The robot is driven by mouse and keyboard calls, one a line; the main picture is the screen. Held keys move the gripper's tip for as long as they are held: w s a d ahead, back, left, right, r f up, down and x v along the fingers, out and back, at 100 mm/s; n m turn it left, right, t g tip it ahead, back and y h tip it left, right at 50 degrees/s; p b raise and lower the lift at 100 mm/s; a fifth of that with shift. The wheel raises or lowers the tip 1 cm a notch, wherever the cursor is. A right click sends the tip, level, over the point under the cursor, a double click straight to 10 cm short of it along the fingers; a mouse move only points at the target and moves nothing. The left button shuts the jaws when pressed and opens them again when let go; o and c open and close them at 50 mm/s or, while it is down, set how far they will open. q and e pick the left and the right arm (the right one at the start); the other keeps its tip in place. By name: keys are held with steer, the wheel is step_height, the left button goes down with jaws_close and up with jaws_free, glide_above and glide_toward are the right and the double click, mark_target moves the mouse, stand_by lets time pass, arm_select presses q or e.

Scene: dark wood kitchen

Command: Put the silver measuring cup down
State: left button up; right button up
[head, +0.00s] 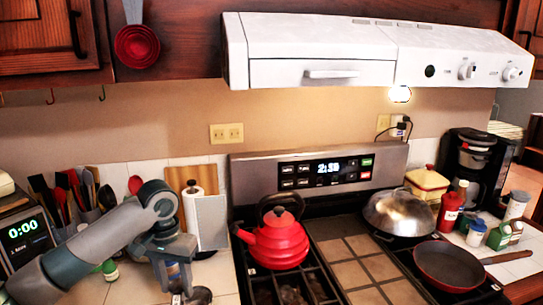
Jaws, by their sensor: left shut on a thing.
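My left gripper (175,281) points down over the tiled counter left of the stove, near the bottom edge of the head view. It is shut on the silver measuring cup (199,296), whose dark, shiny bowl shows just right of the fingertips. The cup is partly cut off by the picture's lower edge, and the fingers hide its grip end. I cannot tell whether the cup touches the counter. My right gripper is out of view.
A red kettle (276,240) stands on the stove to the right. A paper towel holder (209,222) stands behind the gripper, with utensils (76,200) further left. A lidded pan (399,212) and a red frying pan (449,265) sit at the right. Red measuring cups (137,47) hang above.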

arm_select(q)
steer(key=s+d+f+n+b, duration=0.1)
steer(key=s+d+f+n, duration=0.1)
steer(key=s, duration=1.5)
steer(key=shift+s+d, duration=0.15)
steer(key=shift+d, duration=0.5)
